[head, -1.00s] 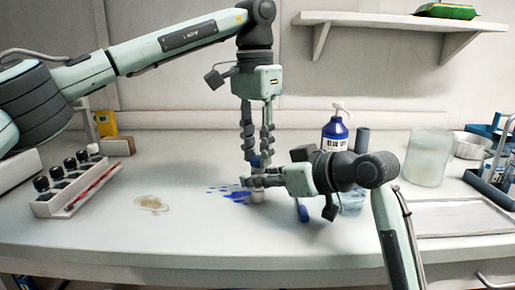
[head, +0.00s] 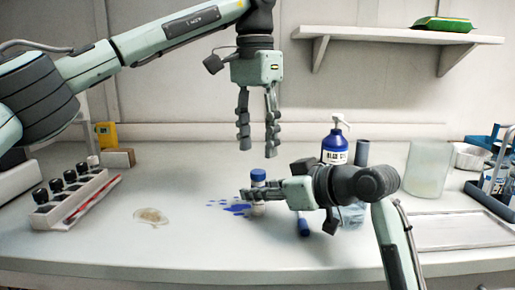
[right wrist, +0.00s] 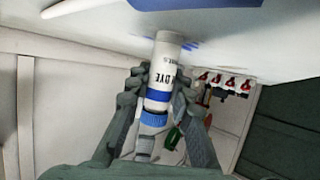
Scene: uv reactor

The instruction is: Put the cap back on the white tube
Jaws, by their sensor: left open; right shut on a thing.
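The white tube (head: 259,210) stands upright in my right gripper (head: 252,195), whose fingers are shut around it. The blue cap (head: 258,175) sits on top of the tube, above those fingers. In the right wrist view the tube (right wrist: 167,48) shows dark lettering and a blue band, with the blue cap (right wrist: 153,118) at its lower end in the picture. My left gripper (head: 258,152) is open and empty, its fingers pointing down just above the cap and apart from it. The fingers hide part of the tube.
Blue spots (head: 236,208) lie on the table beside the tube, and a pale brown stain (head: 151,216) lies further left. A rack of dark-capped vials (head: 72,195) is at left. A blue pump bottle (head: 335,148) and a clear jar (head: 427,168) stand at right.

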